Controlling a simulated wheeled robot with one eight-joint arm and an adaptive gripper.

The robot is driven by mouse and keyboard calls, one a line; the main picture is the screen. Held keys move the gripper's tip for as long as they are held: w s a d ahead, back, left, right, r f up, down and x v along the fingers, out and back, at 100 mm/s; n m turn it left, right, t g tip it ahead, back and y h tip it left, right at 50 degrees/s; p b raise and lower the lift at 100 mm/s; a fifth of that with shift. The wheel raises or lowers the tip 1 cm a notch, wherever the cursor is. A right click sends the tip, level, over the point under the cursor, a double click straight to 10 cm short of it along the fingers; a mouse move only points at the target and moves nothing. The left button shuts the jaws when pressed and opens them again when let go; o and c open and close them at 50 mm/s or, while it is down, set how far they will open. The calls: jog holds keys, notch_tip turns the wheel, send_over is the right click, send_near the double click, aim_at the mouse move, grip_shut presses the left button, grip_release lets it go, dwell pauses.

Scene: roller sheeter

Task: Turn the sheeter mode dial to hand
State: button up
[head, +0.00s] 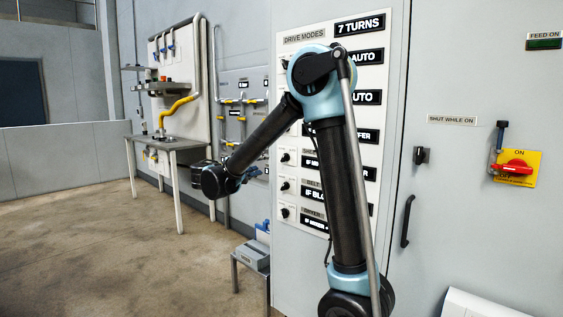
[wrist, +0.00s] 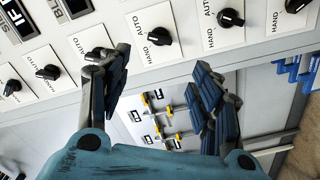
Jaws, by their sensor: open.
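The drive modes panel (head: 304,40) is white, with a column of small black dials and display labels; my arm hides part of it. In the wrist view several black dials sit on white plates marked AUTO and HAND. One dial (wrist: 160,36) appears between and beyond my fingertips; another dial (wrist: 93,55) is by the left finger, and a third dial (wrist: 230,18) is to the right. My gripper (wrist: 161,60) is open and empty, seemingly apart from the dials. It also shows in the head view (head: 246,178) left of the panel.
A grey cabinet door with a black handle (head: 407,221) and a red switch (head: 513,168) is at the right. A table (head: 165,143) stands farther left. The floor at left is clear.

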aim_at(285, 157)
jog(key=x, duration=1.4)
jog(key=c, duration=1.1)
